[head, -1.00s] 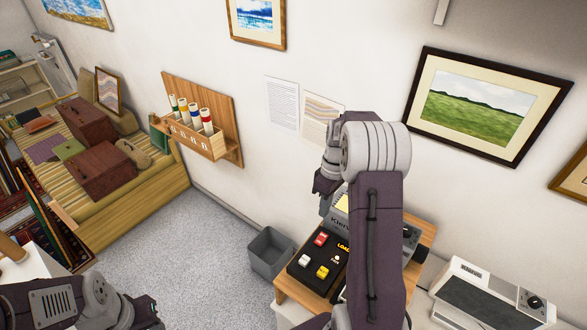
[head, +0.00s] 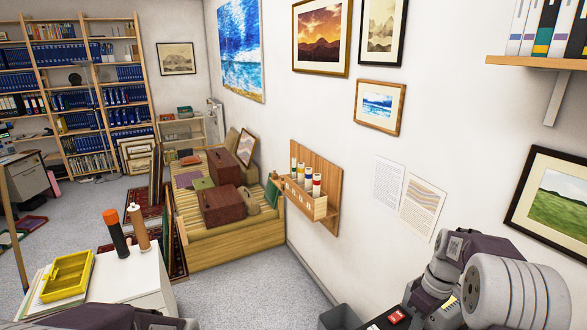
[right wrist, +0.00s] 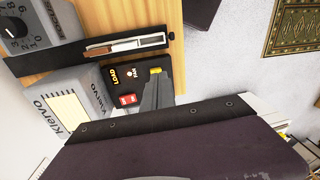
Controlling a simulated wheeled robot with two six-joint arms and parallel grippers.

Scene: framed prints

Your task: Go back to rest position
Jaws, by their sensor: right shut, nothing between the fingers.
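My right arm (head: 515,295) is folded at the lower right of the head view. In the right wrist view my right gripper (right wrist: 157,93) shows as dark grey fingers, shut and empty, seen against the black control box. The black control box (right wrist: 118,75) has a red and a yellow button and the words LOAD and PAN. The gripper seems above or beside the box; I cannot tell whether they touch. My left arm (head: 100,317) shows only as a strip along the bottom left edge of the head view. Its gripper is out of the picture.
A grey bin (head: 341,317) stands beside the control box. A wooden wall rack (head: 318,205) holds several rolled tubes. A white cabinet (head: 120,280) with a yellow tray (head: 68,276) is at the left. Grey carpet (head: 255,292) is clear between.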

